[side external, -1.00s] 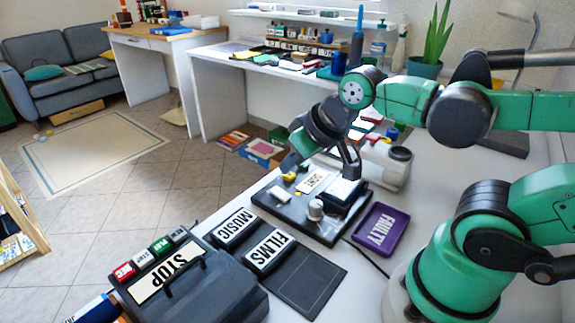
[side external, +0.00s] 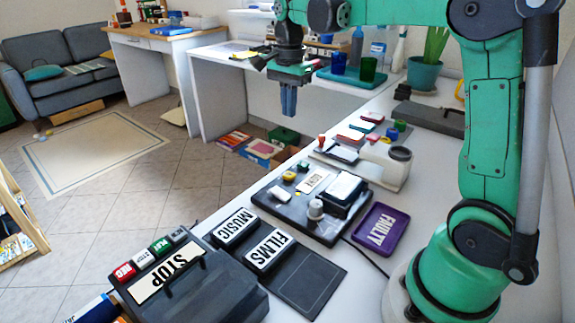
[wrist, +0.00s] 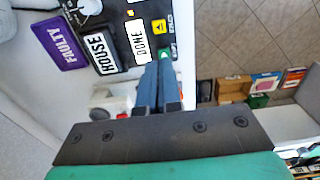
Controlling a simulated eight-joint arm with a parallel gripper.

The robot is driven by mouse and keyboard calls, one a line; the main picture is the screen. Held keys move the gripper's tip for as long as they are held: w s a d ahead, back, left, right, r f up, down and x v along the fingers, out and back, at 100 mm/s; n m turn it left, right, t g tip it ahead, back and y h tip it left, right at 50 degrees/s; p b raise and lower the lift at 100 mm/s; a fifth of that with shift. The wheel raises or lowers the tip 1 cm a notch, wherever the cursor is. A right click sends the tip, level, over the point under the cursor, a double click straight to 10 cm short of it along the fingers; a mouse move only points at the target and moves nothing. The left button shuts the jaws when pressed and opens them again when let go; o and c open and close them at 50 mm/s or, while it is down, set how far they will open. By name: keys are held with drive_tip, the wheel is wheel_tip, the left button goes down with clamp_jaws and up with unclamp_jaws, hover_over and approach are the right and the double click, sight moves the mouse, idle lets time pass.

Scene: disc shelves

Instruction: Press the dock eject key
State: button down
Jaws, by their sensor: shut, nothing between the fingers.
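The dock (side external: 290,216) is a dark flat unit on the white worktop in the side view, with a knob and a label reading DONE. A yellow key (side external: 289,177) sits near its far left edge. In the wrist view the yellow key (wrist: 159,26) bears a dark symbol and lies beside the DONE label (wrist: 135,41). My gripper (side external: 289,113) is shut and empty, its fingers pointing down, raised well clear of the dock and beyond it. In the wrist view its fingertips (wrist: 158,66) appear below the key in the picture, with a clear gap.
A purple FAULTY tray (side external: 380,229) lies right of the dock. MUSIC (side external: 235,227) and FILMS (side external: 269,250) boxes and a dark STOP machine (side external: 205,293) stand in front. A white device (side external: 385,165) and small coloured items stand behind. The air above the dock is clear.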

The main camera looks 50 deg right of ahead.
sight(289, 174)
drive_tip(key=shift+f, duration=0.15)
wheel_tip(289, 174, down, 14)
drive_tip(key=shift+r, duration=0.1)
idle(0.6)
drive_tip(key=shift+f, duration=0.95)
drive_tip(key=shift+r, duration=0.15)
wheel_tip(289, 174, up, 14)
drive_tip(key=shift+r, duration=0.1)
idle(0.6)
